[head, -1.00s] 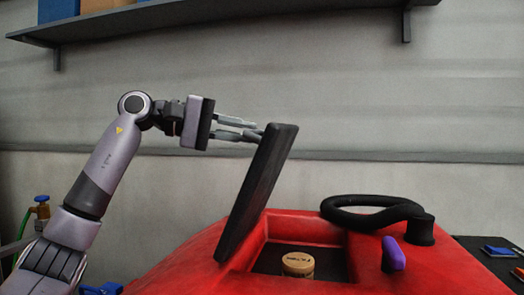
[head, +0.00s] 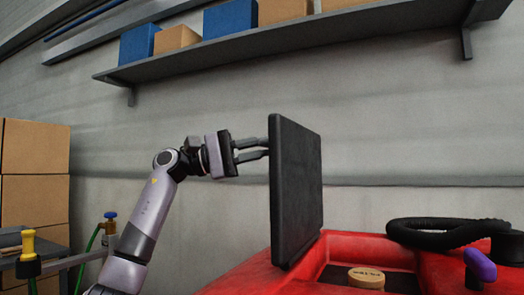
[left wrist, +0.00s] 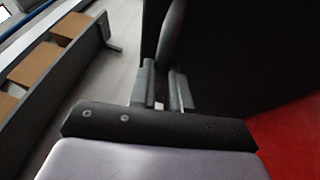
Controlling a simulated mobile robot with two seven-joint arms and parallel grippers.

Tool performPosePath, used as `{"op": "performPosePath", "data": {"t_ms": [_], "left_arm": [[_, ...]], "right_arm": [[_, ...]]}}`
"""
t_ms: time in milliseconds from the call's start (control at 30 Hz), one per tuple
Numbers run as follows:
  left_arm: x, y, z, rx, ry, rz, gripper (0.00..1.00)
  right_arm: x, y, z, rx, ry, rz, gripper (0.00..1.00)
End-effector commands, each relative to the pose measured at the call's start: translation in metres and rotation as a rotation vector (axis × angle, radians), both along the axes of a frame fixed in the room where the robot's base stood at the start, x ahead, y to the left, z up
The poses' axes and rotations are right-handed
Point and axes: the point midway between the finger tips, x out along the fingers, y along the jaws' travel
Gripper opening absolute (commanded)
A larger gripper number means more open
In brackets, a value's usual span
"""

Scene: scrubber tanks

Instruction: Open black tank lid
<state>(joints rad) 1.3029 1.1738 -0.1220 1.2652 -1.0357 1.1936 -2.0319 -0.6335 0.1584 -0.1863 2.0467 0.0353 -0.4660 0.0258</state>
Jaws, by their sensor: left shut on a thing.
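The black tank lid (head: 297,190) stands raised, close to upright, at the left edge of the opening in the red scrubber body (head: 345,245). My left gripper (head: 264,149) reaches it from the left and is shut on the lid near its upper part. In the left wrist view, the fingers (left wrist: 162,88) meet the dark lid (left wrist: 235,45), which fills the upper right. The exact contact is partly hidden. Inside the opening, a round tan cap marked with letters (head: 367,278) is visible. My right gripper is not in view.
A black hose (head: 445,232) and a purple handle (head: 480,264) are on the scrubber's right. A wall shelf (head: 300,45) with boxes runs above. Cardboard boxes (head: 35,160) stand at far left. Space left of the lid is open around my arm.

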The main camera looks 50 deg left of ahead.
Motion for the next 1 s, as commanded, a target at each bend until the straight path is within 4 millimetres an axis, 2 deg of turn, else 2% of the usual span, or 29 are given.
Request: {"op": "performPosePath", "data": {"t_ms": [233,267,300,333,667,1000], "left_arm": [[-0.001,0.001,0.002,-0.005,-0.004,0.001,0.00],[-0.001,0.001,0.002,-0.005,-0.004,0.001,0.26],[0.000,0.001,0.002,-0.004,-0.003,0.001,0.39],[0.000,0.001,0.001,-0.004,-0.002,0.001,0.42],[-0.003,0.003,-0.001,-0.002,0.000,0.001,0.42],[-0.040,0.036,-0.012,-0.002,0.000,0.003,0.42]], "right_arm": [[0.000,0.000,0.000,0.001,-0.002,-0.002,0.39],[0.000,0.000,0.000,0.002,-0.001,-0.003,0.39],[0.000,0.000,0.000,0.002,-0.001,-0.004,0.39],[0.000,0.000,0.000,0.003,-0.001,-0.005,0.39],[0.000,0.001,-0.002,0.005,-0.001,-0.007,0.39],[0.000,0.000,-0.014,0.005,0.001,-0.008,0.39]]}}
